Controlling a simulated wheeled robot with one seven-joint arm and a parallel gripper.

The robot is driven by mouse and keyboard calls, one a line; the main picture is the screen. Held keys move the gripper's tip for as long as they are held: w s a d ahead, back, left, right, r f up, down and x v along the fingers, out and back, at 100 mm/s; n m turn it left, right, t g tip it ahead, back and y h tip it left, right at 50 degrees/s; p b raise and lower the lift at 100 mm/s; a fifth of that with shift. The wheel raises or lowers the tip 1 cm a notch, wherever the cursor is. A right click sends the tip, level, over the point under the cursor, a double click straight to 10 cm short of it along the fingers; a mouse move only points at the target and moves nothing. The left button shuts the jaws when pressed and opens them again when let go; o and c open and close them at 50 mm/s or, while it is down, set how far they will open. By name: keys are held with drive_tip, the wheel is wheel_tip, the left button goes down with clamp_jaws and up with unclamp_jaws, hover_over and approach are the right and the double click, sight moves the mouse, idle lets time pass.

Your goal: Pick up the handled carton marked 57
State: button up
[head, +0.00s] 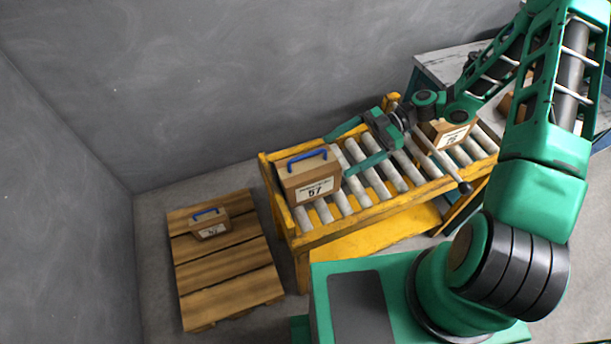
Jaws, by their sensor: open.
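The handled carton marked 57 (310,177) is a brown box with a blue handle on top and a white label on its front. It stands upright on the left end of the roller conveyor (345,226). My gripper (338,152) is open, with its two green fingers pointing left toward the carton. The fingertips are close to the carton's right side and handle; whether they touch it I cannot tell. Nothing shows between the fingers but the rollers behind.
Another carton (450,136) stands on the conveyor's right part, partly behind my arm. A smaller blue-handled carton (210,227) sits on a wooden pallet (228,274) on the floor at left. A worktable (440,66) stands at the back right. Grey walls close off the back and left.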

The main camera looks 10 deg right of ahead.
sight(308, 169)
drive_tip(key=shift+a+f, duration=0.15)
drive_tip(key=shift+a, duration=0.15)
drive_tip(key=shift+r+x, duration=0.2)
drive_tip(key=shift+x, duration=2.4)
drive_tip(key=shift+r+x, duration=0.15)
drive_tip(key=shift+x, duration=2.45)
drive_tip(key=c, duration=1.9)
drive_tip(key=shift+a+r, duration=0.1)
drive_tip(key=shift+r, duration=0.05)
drive_tip(key=shift+c, duration=1.3)
drive_tip(key=shift+r, duration=0.1)
